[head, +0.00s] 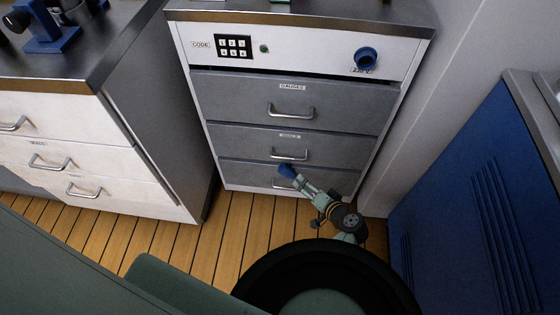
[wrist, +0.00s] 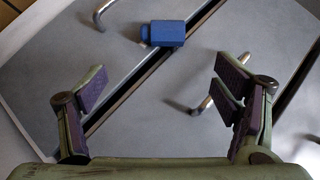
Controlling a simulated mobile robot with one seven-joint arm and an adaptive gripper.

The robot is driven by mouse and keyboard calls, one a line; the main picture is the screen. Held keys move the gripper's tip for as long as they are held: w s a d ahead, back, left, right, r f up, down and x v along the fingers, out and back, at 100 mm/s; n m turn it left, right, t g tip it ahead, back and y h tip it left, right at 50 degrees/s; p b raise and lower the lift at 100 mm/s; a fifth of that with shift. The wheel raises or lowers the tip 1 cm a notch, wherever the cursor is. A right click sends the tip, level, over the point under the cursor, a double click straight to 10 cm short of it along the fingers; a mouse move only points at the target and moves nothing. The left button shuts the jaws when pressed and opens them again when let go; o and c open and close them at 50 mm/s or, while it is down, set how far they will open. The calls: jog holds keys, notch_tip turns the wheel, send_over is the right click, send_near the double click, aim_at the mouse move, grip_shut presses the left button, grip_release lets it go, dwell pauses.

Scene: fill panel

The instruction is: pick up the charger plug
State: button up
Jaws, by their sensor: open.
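The charger plug (wrist: 163,33) is a small blue block with a short narrower end at its left. In the wrist view it is at the upper middle, in front of the grey drawer fronts. It also shows in the head view (head: 287,171) at the tip of my arm, by the lower drawers. My gripper (wrist: 160,82) is open and empty, its green and purple fingers wide apart. The plug appears beyond the fingertips, roughly centred between them, and not held. My gripper (head: 299,180) is small in the head view, so its contact with the plug cannot be told there.
The grey drawer cabinet (head: 240,103) has metal handles (head: 290,110), a keypad (head: 233,47) and a blue round socket (head: 366,58). White drawers (head: 70,130) stand left, a blue louvred cabinet (head: 470,190) right. Wooden floor (head: 180,245) is clear between.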

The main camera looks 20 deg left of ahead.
aim_at(292, 172)
jog(key=p+x, duration=0.1)
jog(key=x, duration=1)
jog(key=shift+w+a, duration=0.1)
jog(key=shift+a, duration=0.15)
jog(key=c, duration=1.4)
jog(key=shift+o, duration=0.2)
jog(key=shift+r, duration=0.1)
